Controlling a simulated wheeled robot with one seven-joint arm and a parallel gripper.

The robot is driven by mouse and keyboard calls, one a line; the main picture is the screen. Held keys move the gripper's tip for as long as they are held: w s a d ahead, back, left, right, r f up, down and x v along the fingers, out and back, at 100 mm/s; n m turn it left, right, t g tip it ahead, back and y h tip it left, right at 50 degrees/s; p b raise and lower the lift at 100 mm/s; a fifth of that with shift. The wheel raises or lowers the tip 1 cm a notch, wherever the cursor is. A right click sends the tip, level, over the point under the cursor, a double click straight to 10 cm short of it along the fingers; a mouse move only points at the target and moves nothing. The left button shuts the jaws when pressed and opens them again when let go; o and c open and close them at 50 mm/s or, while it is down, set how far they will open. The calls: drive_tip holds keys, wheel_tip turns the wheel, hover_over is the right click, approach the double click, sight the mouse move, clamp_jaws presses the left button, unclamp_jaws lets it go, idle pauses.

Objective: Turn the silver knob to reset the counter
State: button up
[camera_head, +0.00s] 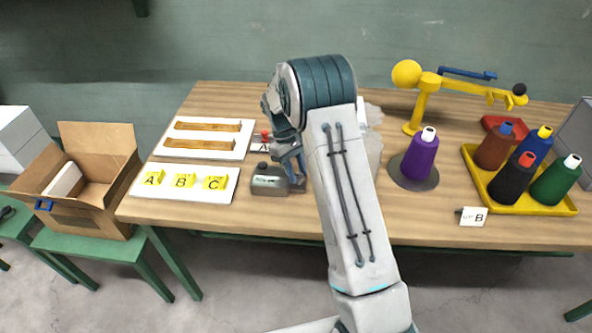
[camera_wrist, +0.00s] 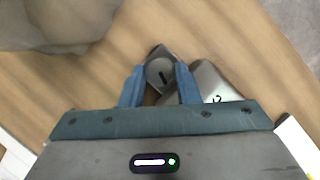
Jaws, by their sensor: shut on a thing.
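The counter (camera_head: 268,181) is a small grey box on the table, left of my arm. It has a dark round part on top and a small display on its front. In the wrist view its metal body (camera_wrist: 212,84) is partly behind my right finger. The silver knob (camera_wrist: 158,70) is round with a dark slot mark and sits between my two fingers. My gripper (camera_wrist: 160,80) is shut on the knob, one finger on each side. In the head view my gripper (camera_head: 297,172) is at the counter's right side and hides the knob.
A purple cone (camera_head: 420,158) stands right of my arm, near a yellow tray (camera_head: 547,207) of cones. A yellow-armed stand (camera_head: 424,104) is behind. An open carton (camera_head: 93,182) is far left.

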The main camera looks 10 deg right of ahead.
drive_tip(key=shift+w+r, duration=0.1)
idle(0.3)
drive_tip(key=o, duration=1)
drive_tip(key=shift+c, duration=0.2)
drive_tip(key=shift+a, duration=0.15)
drive_tip(key=n, duration=0.1)
drive_tip(key=n+t+h, duration=0.1)
drive_tip(key=n, duration=0.3)
drive_tip(key=shift+s+a, duration=0.25)
drive_tip(key=shift+s, duration=0.05)
drive_tip(key=shift+n+t+h+b, duration=0.3)
drive_tip(key=shift+n+t+h, duration=0.15)
drive_tip(key=shift+n, duration=0.55)
drive_tip(key=shift+r+n+t, duration=0.25)
drive_tip(key=shift+n, duration=0.25)
drive_tip(key=v, duration=1.3)
drive_tip(key=shift+b, duration=0.3)
